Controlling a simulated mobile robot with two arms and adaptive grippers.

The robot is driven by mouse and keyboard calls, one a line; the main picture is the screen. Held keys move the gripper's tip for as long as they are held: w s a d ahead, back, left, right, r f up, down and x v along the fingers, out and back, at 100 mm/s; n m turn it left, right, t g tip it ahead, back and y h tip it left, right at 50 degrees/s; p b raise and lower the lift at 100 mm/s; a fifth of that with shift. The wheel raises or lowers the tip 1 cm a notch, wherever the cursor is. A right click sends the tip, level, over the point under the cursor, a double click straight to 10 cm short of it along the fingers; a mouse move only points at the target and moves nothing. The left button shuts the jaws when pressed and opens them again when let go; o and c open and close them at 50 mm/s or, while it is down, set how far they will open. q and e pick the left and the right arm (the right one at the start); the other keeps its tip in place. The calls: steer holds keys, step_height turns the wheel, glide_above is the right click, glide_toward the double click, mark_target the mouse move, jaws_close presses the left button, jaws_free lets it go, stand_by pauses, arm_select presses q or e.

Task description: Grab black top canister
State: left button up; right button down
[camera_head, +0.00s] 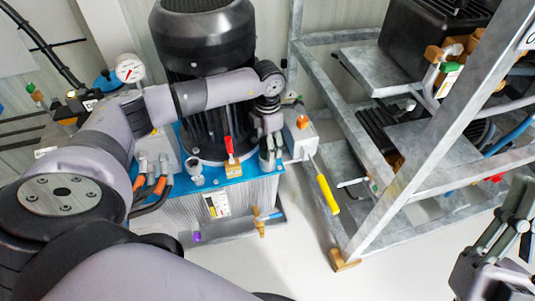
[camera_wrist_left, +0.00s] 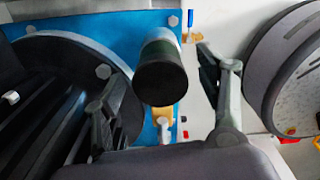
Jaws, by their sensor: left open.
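The black top canister (camera_wrist_left: 162,80) stands out from the blue top plate (camera_wrist_left: 110,30) in the left wrist view, its round black end towards the camera and a pale green-grey body behind. My left gripper (camera_wrist_left: 158,68) is open, with one finger on each side of the canister and visible gaps to both. In the head view my left gripper (camera_head: 270,155) points down at the right end of the blue-topped pump unit (camera_head: 235,180), and hides most of the canister there. My right gripper (camera_head: 505,235) is at the lower right, far from the canister; its jaw opening is unclear.
A large black motor (camera_head: 205,40) stands on the pump unit behind my left arm. A red-handled valve (camera_head: 229,146) and a pressure gauge (camera_head: 129,68) are close by. A yellow-handled lever (camera_head: 328,194) sticks out to the right. A metal rack (camera_head: 400,200) fills the right side.

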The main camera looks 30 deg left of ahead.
arm_select(q)
steer(key=shift+c, duration=0.5)
jaws_close()
stand_by(0.4)
